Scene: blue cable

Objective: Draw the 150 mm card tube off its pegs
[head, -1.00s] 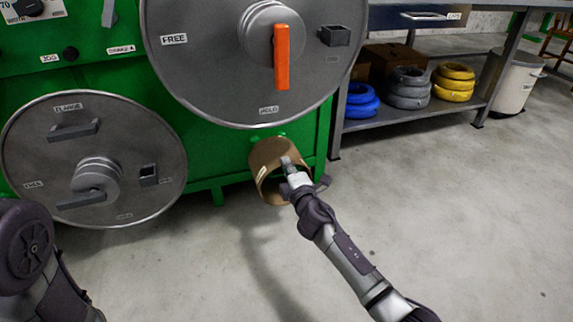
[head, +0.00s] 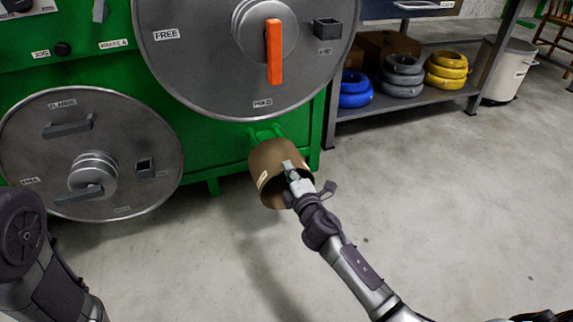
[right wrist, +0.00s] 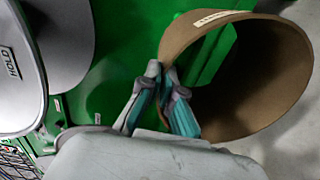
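Green pegs (head: 264,133) show between the machine and the tube's back end. In the right wrist view the tube (right wrist: 285,50) fills the right side, with green showing through its bore; I cannot tell how far the pegs reach inside. My right gripper (head: 291,172) is at the tube's near rim. In the wrist view its fingers (right wrist: 163,80) are closed on either side of the tube wall. My left gripper is out of view.
The green machine (head: 100,68) carries a large grey disc (head: 190,75) with an orange handle above the tube and another disc (head: 60,135) at left. A shelf (head: 415,103) with blue, grey and yellow coils stands right. The floor (head: 430,200) in front is clear.

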